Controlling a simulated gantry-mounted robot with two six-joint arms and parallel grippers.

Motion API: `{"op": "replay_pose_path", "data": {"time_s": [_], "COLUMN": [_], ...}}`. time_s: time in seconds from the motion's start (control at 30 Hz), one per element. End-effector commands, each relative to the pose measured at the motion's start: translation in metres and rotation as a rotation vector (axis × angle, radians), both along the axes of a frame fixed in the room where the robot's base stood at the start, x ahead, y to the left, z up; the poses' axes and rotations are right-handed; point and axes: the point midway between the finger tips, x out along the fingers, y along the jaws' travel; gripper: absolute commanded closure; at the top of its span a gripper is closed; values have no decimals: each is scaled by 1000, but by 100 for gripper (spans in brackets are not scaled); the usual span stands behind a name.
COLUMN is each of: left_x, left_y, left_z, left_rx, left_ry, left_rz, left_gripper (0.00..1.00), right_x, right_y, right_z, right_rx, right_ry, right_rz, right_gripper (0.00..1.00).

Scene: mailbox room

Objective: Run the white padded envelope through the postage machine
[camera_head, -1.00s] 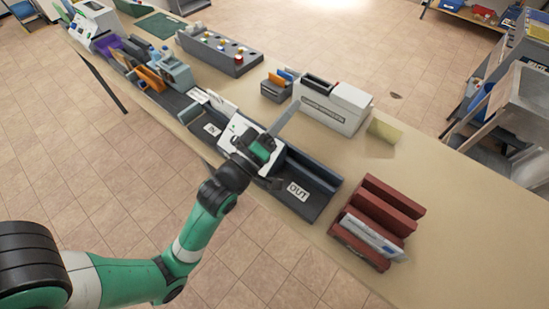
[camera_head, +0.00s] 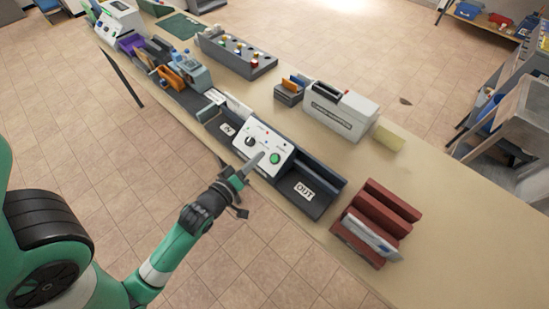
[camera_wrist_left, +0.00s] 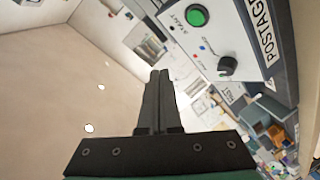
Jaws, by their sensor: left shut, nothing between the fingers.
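The postage machine is dark grey, with a white control panel (camera_head: 262,138), an IN tray (camera_head: 226,128) at its left and an OUT tray (camera_head: 305,191) at its right. The panel carries a green button (camera_head: 275,158) and a black knob (camera_head: 250,141); both also show in the left wrist view, the button (camera_wrist_left: 197,16) and the knob (camera_wrist_left: 228,66). My left gripper (camera_head: 260,156) is shut and empty, its tips in front of the panel near the green button. A pale flat item (camera_head: 237,106) stands behind the IN side; I cannot tell whether it is the white padded envelope. The OUT tray looks empty.
A dark red rack (camera_head: 400,205) at the right holds a whitish-blue envelope (camera_head: 373,238). A white labelled box (camera_head: 340,112) and a small grey holder (camera_head: 289,95) stand behind the machine. The tan counter is clear at the far right.

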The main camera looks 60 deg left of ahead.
Motion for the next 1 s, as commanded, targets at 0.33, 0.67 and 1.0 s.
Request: {"op": "replay_pose_path", "data": {"time_s": [0.33, 0.67, 1.0], "left_x": [24, 42, 44], "left_y": [9, 17, 18], "left_z": [-44, -69, -69], "left_rx": [1, 1, 0], "left_ry": [-1, -1, -1], "left_rz": [-1, -1, -1], "left_gripper": [100, 100, 100], "right_x": [0, 0, 0], "right_y": [0, 0, 0], "right_z": [-46, -69, -69], "right_rx": [0, 0, 0], "right_ry": [0, 0, 0], "right_rz": [0, 0, 0], "right_gripper": [50, 50, 50]}}
